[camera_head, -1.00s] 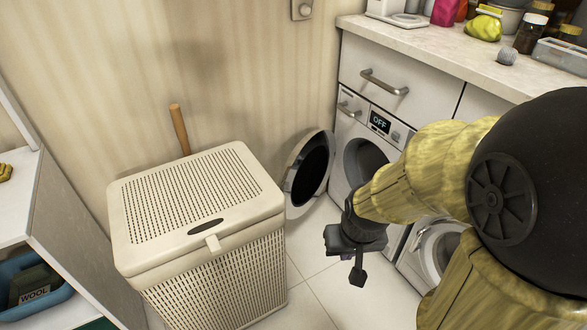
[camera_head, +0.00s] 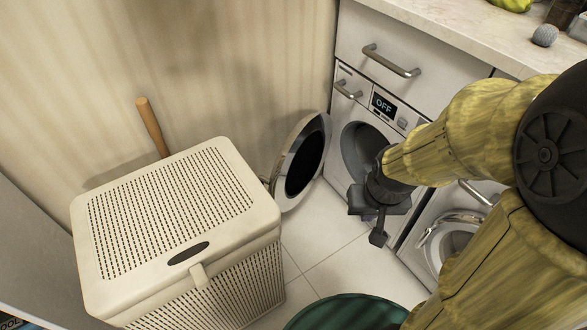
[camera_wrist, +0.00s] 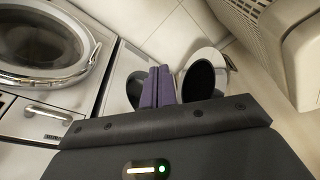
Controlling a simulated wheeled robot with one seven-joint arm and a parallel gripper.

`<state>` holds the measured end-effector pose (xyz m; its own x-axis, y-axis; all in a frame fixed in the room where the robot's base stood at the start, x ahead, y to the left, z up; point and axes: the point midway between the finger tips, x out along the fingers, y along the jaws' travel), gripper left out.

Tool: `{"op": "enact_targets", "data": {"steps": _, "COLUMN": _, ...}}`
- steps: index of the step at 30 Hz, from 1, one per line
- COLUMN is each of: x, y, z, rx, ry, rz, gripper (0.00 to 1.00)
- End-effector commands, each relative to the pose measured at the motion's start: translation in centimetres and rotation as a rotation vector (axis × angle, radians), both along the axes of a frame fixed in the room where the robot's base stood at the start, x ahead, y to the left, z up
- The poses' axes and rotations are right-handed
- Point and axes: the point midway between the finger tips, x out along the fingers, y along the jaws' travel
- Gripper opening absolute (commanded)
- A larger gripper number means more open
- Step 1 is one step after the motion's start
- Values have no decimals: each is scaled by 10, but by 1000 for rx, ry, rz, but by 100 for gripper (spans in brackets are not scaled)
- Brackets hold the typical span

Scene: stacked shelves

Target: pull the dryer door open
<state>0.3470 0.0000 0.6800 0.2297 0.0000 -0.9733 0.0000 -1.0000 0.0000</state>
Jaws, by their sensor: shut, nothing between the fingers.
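The front-loader (camera_head: 384,104) with an "OFF" display has its round door (camera_head: 301,160) swung wide open to the left, almost against the wall. Its dark drum opening (camera_head: 362,150) is exposed. My gripper (camera_head: 378,236) is in front of this machine, apart from the door and to its right. In the wrist view, its purple fingers (camera_wrist: 158,82) are together and empty, with the open door (camera_wrist: 203,78) beyond them to the right. A second machine's round glass door (camera_head: 452,238) stands right of my gripper and looks shut; it also shows in the wrist view (camera_wrist: 38,45). Which machine is the dryer is unclear.
A lidded cream laundry hamper (camera_head: 180,215) stands left of the open door, close to it. A drawer handle (camera_head: 390,62) juts out above the machines. A green rounded object (camera_head: 345,313) lies at the bottom edge. Tiled floor (camera_head: 325,245) is clear between hamper and machines.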

Motion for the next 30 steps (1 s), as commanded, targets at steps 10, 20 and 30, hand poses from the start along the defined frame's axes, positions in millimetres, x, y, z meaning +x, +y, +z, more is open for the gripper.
{"op": "enact_targets", "data": {"steps": 10, "x": 28, "y": -8, "z": -13, "rx": -34, "ry": -66, "rz": 43, "gripper": 0}}
{"op": "enact_targets", "data": {"steps": 20, "x": 157, "y": -22, "z": -73, "rx": -93, "ry": -418, "rz": 324, "gripper": 0}}
{"op": "enact_targets", "data": {"steps": 30, "x": 231, "y": 14, "z": -143, "rx": 113, "ry": -808, "rz": 651, "gripper": 0}}
